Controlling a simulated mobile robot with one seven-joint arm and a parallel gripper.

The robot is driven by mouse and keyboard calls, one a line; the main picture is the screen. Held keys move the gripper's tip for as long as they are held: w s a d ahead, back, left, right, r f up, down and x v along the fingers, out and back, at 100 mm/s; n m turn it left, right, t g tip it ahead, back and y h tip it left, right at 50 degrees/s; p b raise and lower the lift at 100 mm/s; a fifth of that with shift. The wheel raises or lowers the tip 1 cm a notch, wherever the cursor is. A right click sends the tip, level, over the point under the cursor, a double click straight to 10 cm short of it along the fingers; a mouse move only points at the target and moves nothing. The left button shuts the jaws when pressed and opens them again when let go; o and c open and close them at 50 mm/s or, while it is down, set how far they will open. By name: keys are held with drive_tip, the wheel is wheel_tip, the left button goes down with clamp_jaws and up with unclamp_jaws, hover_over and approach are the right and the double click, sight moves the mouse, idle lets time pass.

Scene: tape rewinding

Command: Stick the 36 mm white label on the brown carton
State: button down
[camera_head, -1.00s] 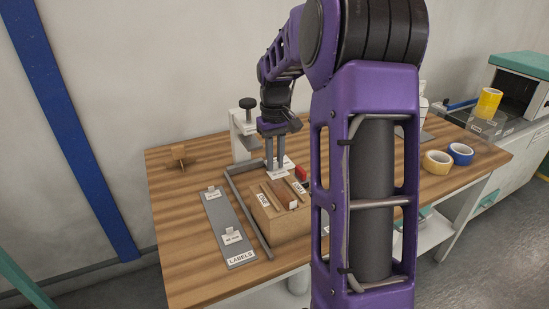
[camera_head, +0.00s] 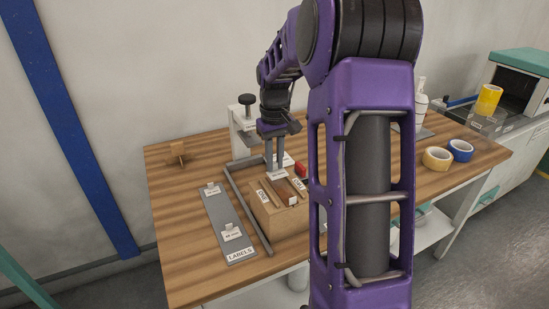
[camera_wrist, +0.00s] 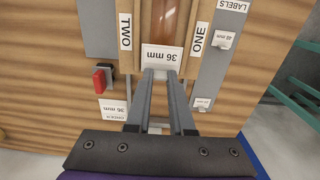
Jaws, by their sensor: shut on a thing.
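My gripper (camera_head: 277,170) is shut on the white 36 mm label (camera_wrist: 162,57), held by its edge between the fingertips (camera_wrist: 160,74). The label also shows in the head view (camera_head: 277,176). It is at the far end of the brown carton (camera_head: 284,224), between the flaps marked ONE (camera_wrist: 198,38) and TWO (camera_wrist: 125,32). A darker brown strip (camera_wrist: 164,18) runs along the carton top between these flaps. I cannot tell whether the label touches the carton.
A grey LABELS strip (camera_head: 222,219) with other small labels lies left of the carton, past a grey rail (camera_head: 249,208). A red block (camera_wrist: 103,78) and a 36 mm order card (camera_wrist: 114,109) are near the carton.

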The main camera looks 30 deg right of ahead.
sight(275, 170)
drive_tip(key=shift+f, duration=0.35)
drive_tip(key=shift+f, duration=0.25)
drive_tip(key=shift+f+b, duration=0.4)
drive_tip(key=shift+f, duration=0.55)
idle(0.4)
drive_tip(key=c, duration=0.7)
unclamp_jaws()
drive_tip(key=shift+o, duration=0.2)
drive_tip(key=shift+o, duration=1)
